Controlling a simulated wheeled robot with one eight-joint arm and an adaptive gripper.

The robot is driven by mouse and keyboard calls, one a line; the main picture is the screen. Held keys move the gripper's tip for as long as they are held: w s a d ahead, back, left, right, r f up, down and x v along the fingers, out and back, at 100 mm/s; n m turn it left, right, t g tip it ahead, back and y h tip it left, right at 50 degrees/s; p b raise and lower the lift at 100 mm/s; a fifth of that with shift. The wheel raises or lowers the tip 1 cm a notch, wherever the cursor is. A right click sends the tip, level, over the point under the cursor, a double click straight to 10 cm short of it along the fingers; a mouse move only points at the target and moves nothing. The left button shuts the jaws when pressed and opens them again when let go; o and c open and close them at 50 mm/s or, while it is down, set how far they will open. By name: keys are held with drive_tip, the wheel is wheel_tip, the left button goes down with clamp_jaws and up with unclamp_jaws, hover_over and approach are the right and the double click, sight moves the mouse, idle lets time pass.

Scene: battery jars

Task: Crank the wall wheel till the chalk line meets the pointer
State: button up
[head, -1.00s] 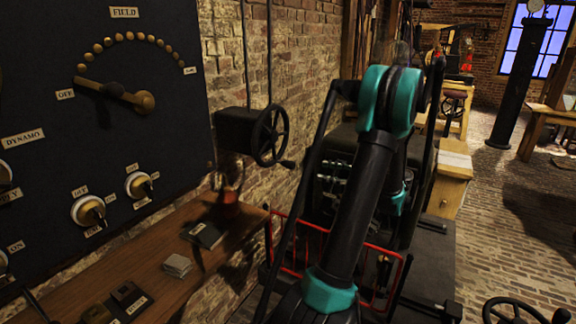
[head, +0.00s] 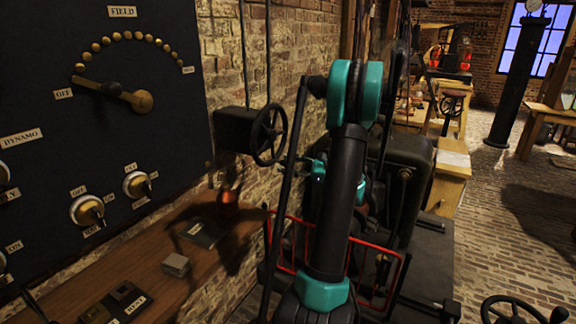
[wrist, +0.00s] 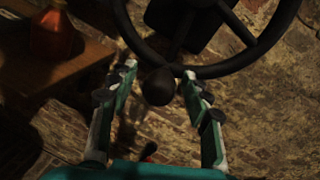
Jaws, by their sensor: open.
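The dark spoked wall wheel (head: 269,135) stands out from a dark box on the brick wall in the head view. In the wrist view the wheel rim (wrist: 215,70) fills the top, with a rounded crank knob (wrist: 158,87) at its lower edge. My gripper (wrist: 160,71) is open. Its two fingers stand on either side of the knob, with visible gaps on both sides; I cannot tell the depth between them. In the head view my arm hides most of the gripper and the knob. I cannot make out a chalk line or pointer.
A dark switch panel (head: 60,130) with knobs and a lever is at left. Below it, a wooden shelf (head: 150,272) holds a red-orange bottle (head: 228,203) and small blocks. A red rail (head: 290,228) and dark machinery stand behind my arm.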

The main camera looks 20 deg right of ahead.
clamp_jaws()
idle(0.3)
idle(0.3)
